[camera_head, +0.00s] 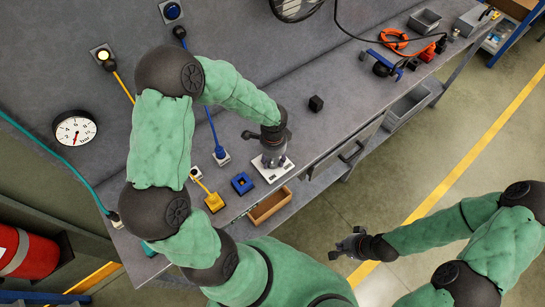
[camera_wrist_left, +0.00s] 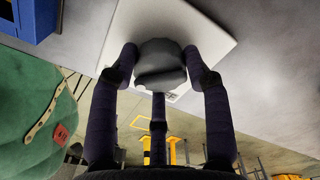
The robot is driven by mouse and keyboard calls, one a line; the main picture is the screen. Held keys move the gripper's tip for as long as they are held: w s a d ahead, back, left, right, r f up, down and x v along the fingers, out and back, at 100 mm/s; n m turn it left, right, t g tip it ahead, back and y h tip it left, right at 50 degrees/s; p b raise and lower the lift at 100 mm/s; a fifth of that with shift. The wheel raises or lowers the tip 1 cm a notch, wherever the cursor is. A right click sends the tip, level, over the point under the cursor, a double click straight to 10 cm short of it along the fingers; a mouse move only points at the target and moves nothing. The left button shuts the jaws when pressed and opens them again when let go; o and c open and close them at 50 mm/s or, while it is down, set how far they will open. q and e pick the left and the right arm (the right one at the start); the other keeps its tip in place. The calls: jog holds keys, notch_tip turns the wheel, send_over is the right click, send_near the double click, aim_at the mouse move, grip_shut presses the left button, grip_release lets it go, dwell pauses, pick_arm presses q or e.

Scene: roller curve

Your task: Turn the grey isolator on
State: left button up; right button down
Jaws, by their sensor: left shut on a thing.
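The grey isolator knob (camera_wrist_left: 160,62) is mounted on a white plate (camera_wrist_left: 185,18) in the left wrist view. The white plate (camera_head: 274,176) also shows on the bench in the head view, where my gripper hides the knob. My left gripper (camera_head: 273,160) points down over the plate. Its fingers (camera_wrist_left: 162,75) are shut around the grey knob, touching its sides. The knob's on and off marks cannot be read. My right gripper (camera_head: 344,250) is open and empty, out over the floor in front of the bench.
Cables hang from the wall panel. Bench space right of the plate is clear.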

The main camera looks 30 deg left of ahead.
pick_arm(q)
jog(key=shift+w+d+r, duration=0.1)
jog(key=shift+w+r, duration=0.1)
jog(key=shift+w, duration=0.15)
jog(key=o, duration=0.9)
jog(key=shift+o, duration=1.1)
jog(key=shift+d, duration=0.1)
jog(key=shift+f, duration=0.1)
jog(key=shift+s, duration=0.1)
notch_tip(320, 180, up, 12)
